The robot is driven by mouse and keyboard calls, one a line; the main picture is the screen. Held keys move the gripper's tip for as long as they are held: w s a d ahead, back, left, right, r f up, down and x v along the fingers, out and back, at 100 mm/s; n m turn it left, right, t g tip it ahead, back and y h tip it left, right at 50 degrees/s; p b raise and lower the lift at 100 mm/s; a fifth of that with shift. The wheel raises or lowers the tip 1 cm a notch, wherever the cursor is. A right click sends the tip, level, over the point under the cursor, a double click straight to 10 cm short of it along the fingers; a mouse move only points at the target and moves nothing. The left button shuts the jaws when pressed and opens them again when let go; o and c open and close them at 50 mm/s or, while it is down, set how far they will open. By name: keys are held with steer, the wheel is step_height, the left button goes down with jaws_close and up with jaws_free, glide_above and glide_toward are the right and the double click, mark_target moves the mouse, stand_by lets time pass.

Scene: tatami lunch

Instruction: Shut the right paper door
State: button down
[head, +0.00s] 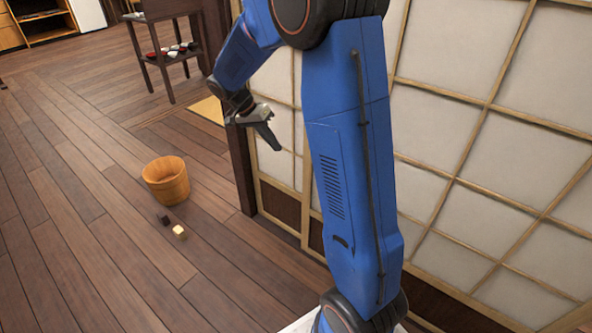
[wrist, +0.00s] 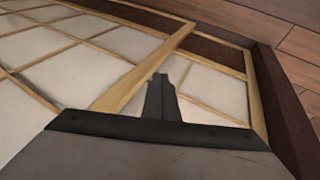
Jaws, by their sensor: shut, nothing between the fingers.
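Wood-framed paper door panels stand along the right of the head view. The larger, nearer panel (head: 455,45) runs off to the right. A narrower panel (head: 276,75) shows between my arm and a dark post. I cannot tell for sure which is the right paper door. My gripper (head: 272,143) is shut and empty in front of the narrower panel, close to the post. In the wrist view my shut fingers (wrist: 161,82) lie beside a diagonal wooden door stile (wrist: 150,68), with white paper behind. Contact cannot be told. My arm hides part of the panels.
The dark post (head: 240,160) stands left of the panels. A wooden bucket (head: 166,181) sits on the plank floor, with a dark cube (head: 163,218) and a yellowish cube (head: 179,232) near it. A dark shelf stand (head: 168,45) is farther back. The left floor is clear.

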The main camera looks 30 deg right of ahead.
steer(key=w+d+f+m+g+h, duration=0.1)
steer(key=w+f+m, duration=0.1)
steer(key=w+f, duration=0.35)
steer(key=shift+s+d+f, duration=1.15)
steer(key=shift+f, duration=0.3)
steer(key=shift+s+d+f, duration=1.15)
steer(key=shift+d+f, duration=0.05)
steer(key=shift+f, duration=0.3)
steer(key=shift+s+d+f, duration=1.15)
steer(key=shift+f, duration=0.3)
